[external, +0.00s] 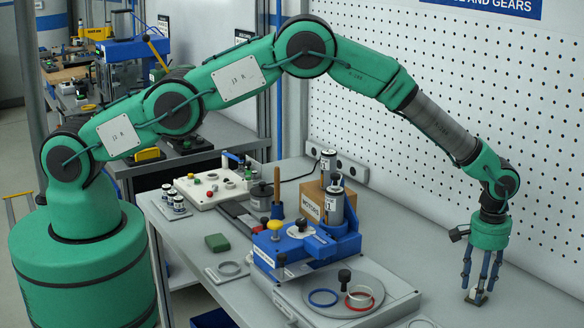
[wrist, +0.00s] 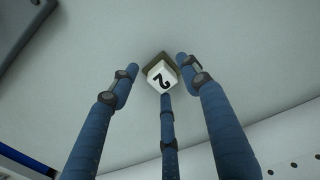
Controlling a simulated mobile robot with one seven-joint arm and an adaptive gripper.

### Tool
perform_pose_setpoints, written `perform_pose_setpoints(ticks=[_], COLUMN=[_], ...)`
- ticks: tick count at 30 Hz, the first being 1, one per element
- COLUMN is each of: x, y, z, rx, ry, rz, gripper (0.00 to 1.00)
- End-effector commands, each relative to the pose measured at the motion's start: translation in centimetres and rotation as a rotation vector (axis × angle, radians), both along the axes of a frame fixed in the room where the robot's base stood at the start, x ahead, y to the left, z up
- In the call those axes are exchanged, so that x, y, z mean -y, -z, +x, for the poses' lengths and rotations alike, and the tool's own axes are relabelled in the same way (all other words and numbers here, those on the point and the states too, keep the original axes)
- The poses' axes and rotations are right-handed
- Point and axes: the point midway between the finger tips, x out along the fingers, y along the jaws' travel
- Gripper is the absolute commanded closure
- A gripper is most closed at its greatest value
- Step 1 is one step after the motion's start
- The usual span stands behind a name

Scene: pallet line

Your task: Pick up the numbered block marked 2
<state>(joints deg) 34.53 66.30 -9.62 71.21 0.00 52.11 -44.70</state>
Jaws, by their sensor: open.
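The numbered block (wrist: 161,76) shows in the wrist view with a black 2 on its white face and a darker, brownish side. It sits on the pale tabletop between my fingertips. In the external view the block (external: 477,299) is small, at the lower right on the bench. My gripper (wrist: 157,78) has three blue fingers, open and spread around the block, pointing down. In the external view my gripper (external: 480,290) is low over the bench with its fingertips close to the block. I cannot tell whether any finger touches it.
A blue fixture (external: 305,245) with a round plate and rings stands left of my gripper. A cardboard box (external: 312,200), metal cylinders and a white control box (external: 212,187) stand further back. A perforated wall panel (external: 450,110) rises behind. The bench around the block is clear.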

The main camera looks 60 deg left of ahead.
Motion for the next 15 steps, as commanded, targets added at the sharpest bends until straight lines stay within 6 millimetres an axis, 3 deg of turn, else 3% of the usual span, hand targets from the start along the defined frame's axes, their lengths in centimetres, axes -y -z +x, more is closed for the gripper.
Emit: perform_pose_setpoints(ticks=[5, 12, 15], x=[0.0, 0.0, 0.01], y=[-0.02, -0.01, -0.04], z=[0.0, 0.0, 0.01], rx=[0.0, 0.0, 0.0], ry=[0.0, 0.0, 0.0], rz=[0.0, 0.0, 0.0], gripper=[0.53, 0.97, 1.0])
